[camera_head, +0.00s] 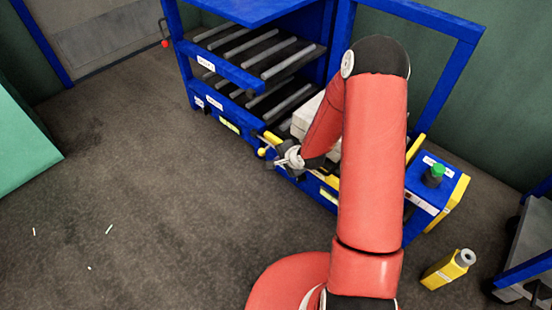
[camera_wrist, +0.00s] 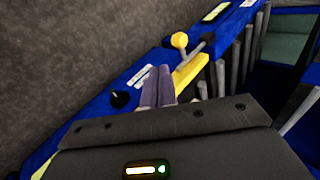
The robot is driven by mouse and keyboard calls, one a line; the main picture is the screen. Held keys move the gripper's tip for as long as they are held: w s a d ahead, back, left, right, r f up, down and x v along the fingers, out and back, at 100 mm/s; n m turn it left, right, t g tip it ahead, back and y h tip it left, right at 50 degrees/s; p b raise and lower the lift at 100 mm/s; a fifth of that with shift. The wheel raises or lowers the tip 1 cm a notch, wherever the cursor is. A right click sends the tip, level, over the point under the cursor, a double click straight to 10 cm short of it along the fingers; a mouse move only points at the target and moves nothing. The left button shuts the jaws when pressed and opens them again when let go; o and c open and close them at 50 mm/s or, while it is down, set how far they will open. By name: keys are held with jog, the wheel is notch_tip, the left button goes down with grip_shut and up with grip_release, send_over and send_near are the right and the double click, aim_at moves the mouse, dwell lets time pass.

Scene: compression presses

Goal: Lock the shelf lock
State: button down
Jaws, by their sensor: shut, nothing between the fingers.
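A yellow ball-ended handle (camera_wrist: 180,40), which looks like the shelf lock, stands on the blue frame of the roller shelf; the ball also shows in the head view (camera_head: 262,152). A dark lever lies just right of it in the wrist view. My gripper (camera_wrist: 157,76) is shut and empty, its two fingers close together. In the head view my gripper (camera_head: 272,158) is at the shelf's front edge, close to the yellow ball. In the wrist view the fingertips lie below the ball, apart from it in the picture. My arm hides part of the shelf front.
The blue roller shelf (camera_head: 228,69) has several grey rollers. A black knob (camera_wrist: 120,99) sits on its frame. A blue box with a green button (camera_head: 438,170) stands right. A yellow bottle-like object (camera_head: 447,269) is on the floor. The left floor is mostly clear.

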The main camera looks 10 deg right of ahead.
jog(key=shift+p+v, duration=0.4)
jog(key=shift+v, duration=1.8)
jog(key=s+d+r+n+h+p, duration=0.1)
jog(key=s+r+n+h+p, duration=0.15)
jog(key=r, duration=0.65)
jog(key=s+d+r+n+g+h+p, duration=0.1)
jog(key=s+r+n, duration=0.15)
jog(key=r, duration=0.65)
jog(key=s+d+r+n+h+p, duration=0.1)
jog(key=s+d+r+n, duration=0.15)
jog(key=r, duration=0.55)
jog(key=s+a+r+n+p, duration=0.1)
jog(key=s+a+r+n, duration=0.1)
jog(key=s+r, duration=0.5)
jog(key=s+a+r+n+y+p, duration=0.1)
jog(key=s+r, duration=0.5)
jog(key=s, duration=0.6)
jog(key=shift+a+r+n+g+p, duration=0.4)
jog(key=shift+a+n+p, duration=0.2)
jog(key=shift+n, duration=0.65)
